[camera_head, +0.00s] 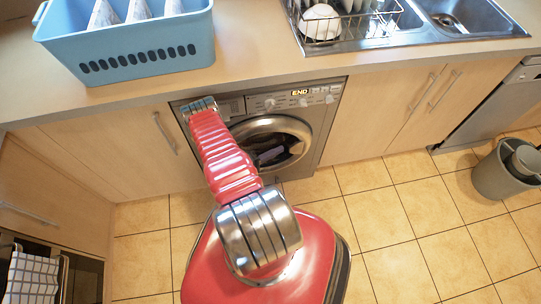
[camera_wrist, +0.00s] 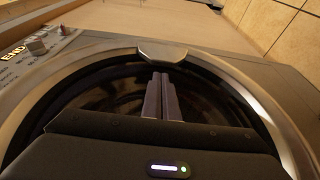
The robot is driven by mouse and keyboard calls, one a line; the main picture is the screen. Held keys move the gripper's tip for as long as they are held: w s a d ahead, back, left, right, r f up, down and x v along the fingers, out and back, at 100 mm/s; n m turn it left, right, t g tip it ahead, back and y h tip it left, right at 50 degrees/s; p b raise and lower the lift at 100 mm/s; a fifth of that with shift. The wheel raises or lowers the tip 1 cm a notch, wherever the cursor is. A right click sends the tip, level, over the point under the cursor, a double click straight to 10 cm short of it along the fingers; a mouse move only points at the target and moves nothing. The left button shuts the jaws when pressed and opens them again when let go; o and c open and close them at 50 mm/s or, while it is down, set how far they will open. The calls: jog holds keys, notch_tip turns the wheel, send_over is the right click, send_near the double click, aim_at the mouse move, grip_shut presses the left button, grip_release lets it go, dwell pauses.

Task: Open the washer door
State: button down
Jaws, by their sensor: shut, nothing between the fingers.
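The washer (camera_head: 325,100) is silver-grey, built in under the counter, with a lit END display. Its round door (camera_head: 302,128) has a silver rim and dark glass and looks closed. The door rim (camera_wrist: 40,100) fills much of the wrist view, with a silver handle (camera_wrist: 162,53) at the top of the ring. My gripper (camera_wrist: 161,75) is shut and empty. Its fingertips are in front of the dark glass, just below the handle in the picture; I cannot tell whether they touch it. In the head view my red arm hides the washer's left part, and I cannot make out the gripper clearly.
A blue basket (camera_head: 130,45) and a dish rack (camera_head: 350,20) beside the sink stand on the counter (camera_head: 250,40). Wooden cupboards with bar handles flank the washer. A grey bin (camera_head: 497,178) stands at right. The tiled floor (camera_head: 400,220) before the washer's right side is clear.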

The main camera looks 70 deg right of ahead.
jog(key=shift+x, duration=1.55)
jog(key=shift+s+a, duration=0.1)
jog(key=shift+s, duration=0.05)
